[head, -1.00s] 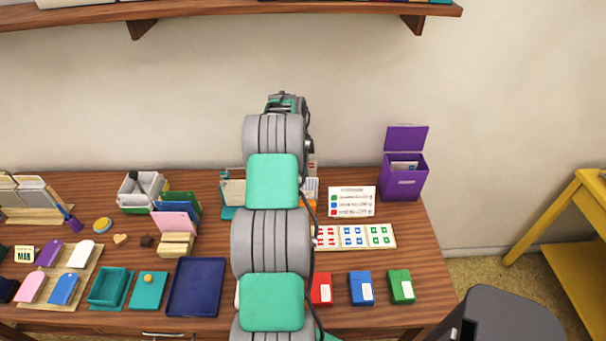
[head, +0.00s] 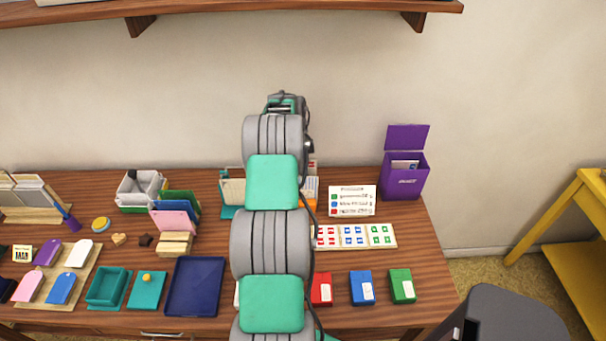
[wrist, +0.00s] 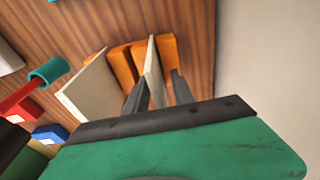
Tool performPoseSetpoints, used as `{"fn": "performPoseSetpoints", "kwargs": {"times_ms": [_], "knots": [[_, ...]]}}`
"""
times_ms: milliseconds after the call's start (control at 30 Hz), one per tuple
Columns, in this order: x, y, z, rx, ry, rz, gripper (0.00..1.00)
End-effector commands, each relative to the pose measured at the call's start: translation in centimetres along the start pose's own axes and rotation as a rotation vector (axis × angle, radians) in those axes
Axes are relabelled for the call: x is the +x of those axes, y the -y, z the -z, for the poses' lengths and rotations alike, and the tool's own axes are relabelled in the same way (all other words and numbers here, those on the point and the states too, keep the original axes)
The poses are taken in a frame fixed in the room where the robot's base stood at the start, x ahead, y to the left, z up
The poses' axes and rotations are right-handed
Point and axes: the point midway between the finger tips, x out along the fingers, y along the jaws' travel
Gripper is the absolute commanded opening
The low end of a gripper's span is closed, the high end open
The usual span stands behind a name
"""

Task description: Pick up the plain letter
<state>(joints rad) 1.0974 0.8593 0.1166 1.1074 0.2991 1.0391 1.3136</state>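In the wrist view my gripper (wrist: 160,88) has two dark fingers spread apart. A thin cream upright letter (wrist: 153,62) stands between them in an orange holder (wrist: 122,66). The fingers are on either side of it, with a gap visible on the right; contact on the left is unclear. I see no markings on this letter's visible face.
A larger cream panel (wrist: 86,88) stands left of the fingers in the wrist view. A purple box (head: 403,181) stands at the back right. Red (head: 321,290), blue (head: 362,289) and green (head: 402,287) boxes lie at the front. A navy tray (head: 195,287) lies left of my arm.

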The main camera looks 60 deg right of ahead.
Motion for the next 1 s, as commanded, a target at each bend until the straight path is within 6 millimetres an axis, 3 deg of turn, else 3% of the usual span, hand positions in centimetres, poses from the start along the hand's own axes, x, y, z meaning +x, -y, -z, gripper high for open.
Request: {"fn": "performPoseSetpoints", "kwargs": {"times_ms": [333,1000], "knots": [[0.0,0.0,0.0,0.0,0.0,0.0,0.01],[-0.15,0.01,0.03,0.0,0.0,0.0,0.0]]}}
